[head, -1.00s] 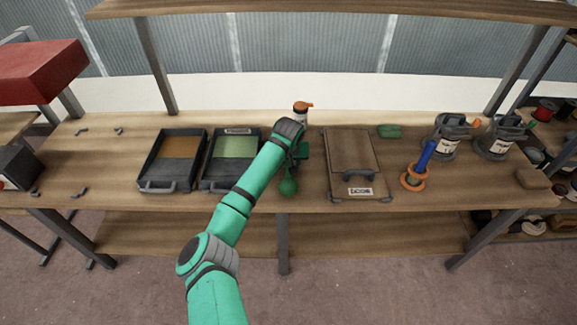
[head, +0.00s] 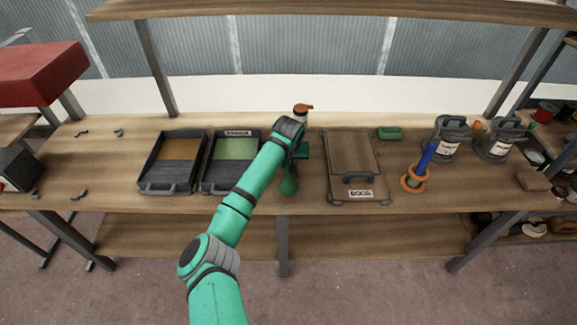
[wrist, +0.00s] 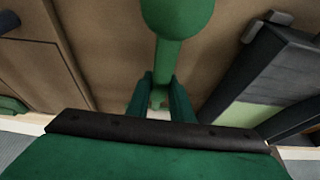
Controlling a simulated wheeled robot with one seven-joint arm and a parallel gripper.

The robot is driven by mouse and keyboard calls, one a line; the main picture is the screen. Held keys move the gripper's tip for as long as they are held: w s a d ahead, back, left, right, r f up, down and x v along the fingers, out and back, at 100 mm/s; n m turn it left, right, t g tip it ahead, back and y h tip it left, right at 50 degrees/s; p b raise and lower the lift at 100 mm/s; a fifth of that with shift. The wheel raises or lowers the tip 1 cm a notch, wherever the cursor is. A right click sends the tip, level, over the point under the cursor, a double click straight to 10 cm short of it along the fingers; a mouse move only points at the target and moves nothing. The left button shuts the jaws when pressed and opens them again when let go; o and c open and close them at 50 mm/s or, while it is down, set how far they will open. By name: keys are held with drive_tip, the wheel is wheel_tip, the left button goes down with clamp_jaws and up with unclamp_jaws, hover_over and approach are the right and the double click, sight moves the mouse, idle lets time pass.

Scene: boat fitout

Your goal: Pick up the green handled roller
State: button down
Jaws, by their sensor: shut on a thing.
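The green handled roller shows as a green handle with a rounded end (wrist: 178,20) in the wrist view. In the head view, its rounded end (head: 288,187) sticks out toward the front of the bench, below my gripper (head: 299,155). In the wrist view, my gripper's two green fingers (wrist: 161,98) are shut on the handle, one on each side. The roller's other end is hidden by my gripper and arm. I cannot tell whether the roller still touches the bench top.
Left of my gripper are a tray with a green pad (head: 233,173) and a tray with an orange-brown pad (head: 172,174). To the right is a flat wooden board with a handle (head: 350,150). An orange-topped bottle (head: 301,115) stands behind. Grey pots (head: 452,140) stand farther right.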

drive_tip(key=v, duration=0.3)
drive_tip(key=s+v, duration=0.1)
drive_tip(key=v, duration=0.5)
drive_tip(key=shift+s+f, duration=0.2)
drive_tip(key=shift+s, duration=0.1)
drive_tip(key=s+r, duration=0.1)
drive_tip(key=s, duration=0.1)
drive_tip(key=s+r, duration=0.1)
drive_tip(key=s, duration=0.2)
drive_tip(key=s+r, duration=0.1)
drive_tip(key=s, duration=0.1)
drive_tip(key=shift+s+r, duration=0.1)
drive_tip(key=shift+s, duration=0.2)
drive_tip(key=shift+s+r, duration=0.3)
drive_tip(key=shift+s, duration=0.35)
